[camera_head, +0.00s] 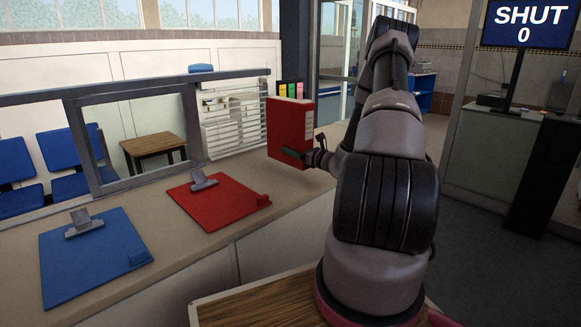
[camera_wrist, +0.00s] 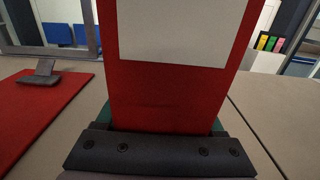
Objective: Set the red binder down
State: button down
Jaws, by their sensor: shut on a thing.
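The red binder (camera_head: 287,132) stands upright at the right part of the counter, in my gripper (camera_head: 305,157). In the wrist view the red binder (camera_wrist: 165,95), with a white label, fills the middle, and my gripper (camera_wrist: 160,130) is shut on its lower part. Whether the binder's bottom touches the counter cannot be told. A red clipboard (camera_head: 222,205) lies flat on the counter left of the binder; it also shows at the left of the wrist view (camera_wrist: 45,115). A blue clipboard (camera_head: 95,260) lies further left.
The counter (camera_head: 170,232) has bare room around the clipboards. A sliding window frame (camera_head: 130,90) stands along its back edge. Several coloured binders (camera_head: 291,90) stand behind the red one, beside a white rack (camera_head: 235,122). A screen (camera_head: 527,24) reads "SHUT 0".

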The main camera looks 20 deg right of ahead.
jog(key=shift+f, duration=2.6)
jog(key=shift+f, duration=0.1)
grip_release()
jog(key=v, duration=1.2)
